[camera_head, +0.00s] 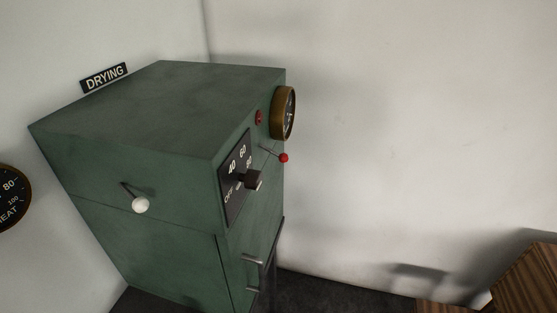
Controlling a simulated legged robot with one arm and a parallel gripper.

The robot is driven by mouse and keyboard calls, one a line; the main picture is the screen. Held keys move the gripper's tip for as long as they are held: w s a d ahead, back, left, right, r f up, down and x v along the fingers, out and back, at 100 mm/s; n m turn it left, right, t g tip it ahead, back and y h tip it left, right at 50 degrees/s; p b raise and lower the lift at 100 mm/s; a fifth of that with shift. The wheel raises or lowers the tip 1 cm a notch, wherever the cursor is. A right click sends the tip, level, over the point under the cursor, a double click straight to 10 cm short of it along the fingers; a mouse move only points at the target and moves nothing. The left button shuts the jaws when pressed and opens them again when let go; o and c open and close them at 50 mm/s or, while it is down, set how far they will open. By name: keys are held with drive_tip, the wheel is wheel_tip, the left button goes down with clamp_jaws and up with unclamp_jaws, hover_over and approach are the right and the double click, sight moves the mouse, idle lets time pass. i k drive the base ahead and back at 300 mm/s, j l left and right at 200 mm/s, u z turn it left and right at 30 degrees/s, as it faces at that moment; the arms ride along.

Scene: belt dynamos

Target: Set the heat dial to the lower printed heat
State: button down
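The heat dial is a black knob (253,179) on a dark printed plate (229,202) on the front of a green drying cabinet (150,130). The plate shows OFF at lower left, 40 and 60 above it, and another number partly hidden behind the knob. I cannot tell which mark the knob points to. A round dial (10,198) with 80, 100 and part of the word HEAT is cut off at the left edge. My gripper is not in view.
The cabinet also carries a white-knobbed lever (140,204), a red-tipped lever (283,158), a red button or lamp (258,117), a brass-rimmed gauge (284,113) and a door handle (252,259). A DRYING sign (104,77) stands behind. Striped wooden furniture (525,285) is at lower right.

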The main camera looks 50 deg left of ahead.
sight(253, 180)
drive_tip(key=u, duration=2.4)
